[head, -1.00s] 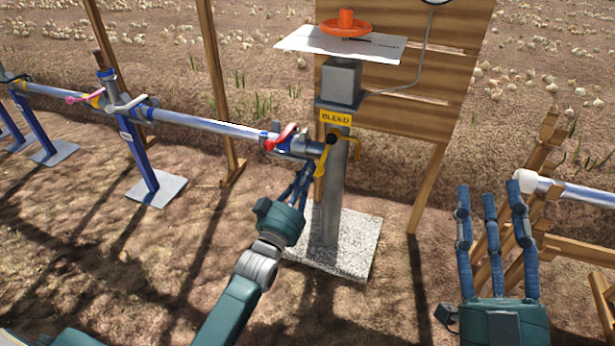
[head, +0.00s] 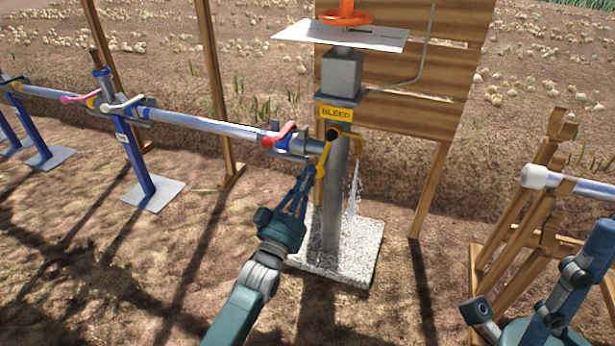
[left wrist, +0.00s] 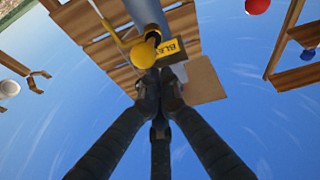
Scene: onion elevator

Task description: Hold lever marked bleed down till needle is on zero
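The yellow bleed lever (head: 322,160), with a black hub, hangs steeply down at the grey post below the yellow BLEED plate (head: 337,114). My left gripper (head: 308,172) has its fingers drawn together at the lever's lower end. In the left wrist view the lever's yellow end (left wrist: 143,54) is right at the fingertips and seems to touch them; no grip around it shows. Water (head: 353,192) runs from the yellow spout (head: 358,146) beside the post. The gauge and its needle are out of view. My right gripper (head: 540,270) is spread open and empty, partly cut off.
The post stands on a speckled slab (head: 365,250). A pipe (head: 205,125) with a red-handled valve (head: 280,135) runs left on blue stands. An orange handwheel (head: 346,17) and white sheet (head: 340,36) sit above. A wooden trestle (head: 520,215) stands right.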

